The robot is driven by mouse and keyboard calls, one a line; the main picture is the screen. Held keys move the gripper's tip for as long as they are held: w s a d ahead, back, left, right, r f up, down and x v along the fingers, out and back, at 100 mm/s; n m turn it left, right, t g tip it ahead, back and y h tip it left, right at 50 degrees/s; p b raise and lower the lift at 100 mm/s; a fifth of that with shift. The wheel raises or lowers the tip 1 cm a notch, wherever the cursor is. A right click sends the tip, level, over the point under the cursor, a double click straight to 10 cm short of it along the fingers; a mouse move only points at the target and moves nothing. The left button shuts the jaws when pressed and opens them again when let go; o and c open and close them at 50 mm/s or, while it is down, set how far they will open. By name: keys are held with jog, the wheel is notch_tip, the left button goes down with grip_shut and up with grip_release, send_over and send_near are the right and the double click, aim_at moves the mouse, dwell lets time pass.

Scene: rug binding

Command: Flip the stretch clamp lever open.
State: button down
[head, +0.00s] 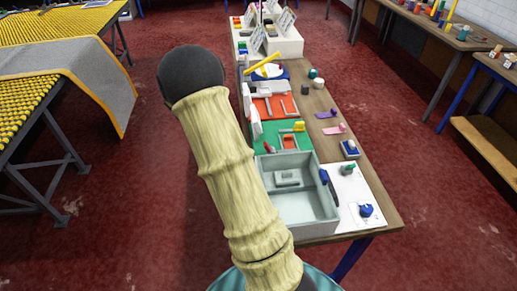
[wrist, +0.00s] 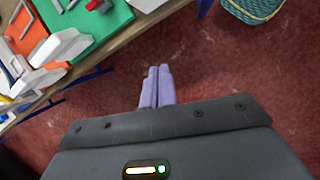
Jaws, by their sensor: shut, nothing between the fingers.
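My gripper (wrist: 157,86) shows in the wrist view with its two lilac fingers together and nothing between them, above the red floor beside the bench edge. In the head view my sleeved arm is in front and the gripper cannot be seen. I cannot tell for sure which fixture is the stretch clamp. A green board (head: 262,138) on the bench carries a small red part (head: 268,147) and a yellow block (head: 299,126). The green board also shows at the top left of the wrist view (wrist: 110,22), apart from my fingers, with a red part (wrist: 97,5) on it.
The long bench (head: 375,196) holds a grey open bin (head: 308,209) in front, an orange board (head: 290,106) behind the green one, and a yellow bar (head: 263,63) farther back. A teal woven basket (wrist: 255,8) stands at the wrist view's top right. Red floor is open around.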

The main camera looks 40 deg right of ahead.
aim_at(268, 148)
jog(key=w+d+f+n+g+h, duration=0.1)
jog(key=w+d+f, duration=0.1)
jog(key=d+f, duration=0.1)
jog(key=w+d+f+n+g+h+b, duration=0.1)
jog(key=w+d+f+n, duration=0.1)
jog(key=d, duration=0.4)
jog(key=shift+w+d+f+h, duration=0.25)
jog(key=shift+w+f+h, duration=0.15)
jog(key=shift+w+f, duration=0.15)
jog(key=shift+d, duration=0.1)
jog(key=shift+g, duration=0.3)
jog(key=p+x, duration=0.2)
jog(key=x, duration=0.8)
jog(key=shift+d, duration=0.1)
jog(key=shift+s+d+r+p, duration=0.4)
jog(key=shift+d+r+p, duration=0.05)
jog(key=shift+d, duration=0.15)
jog(key=shift+s+d+r+p, duration=0.4)
jog(key=shift+d+r+p, duration=0.05)
jog(key=shift+d, duration=0.4)
jog(key=shift+w+a, duration=0.1)
jog(key=shift+a, duration=0.05)
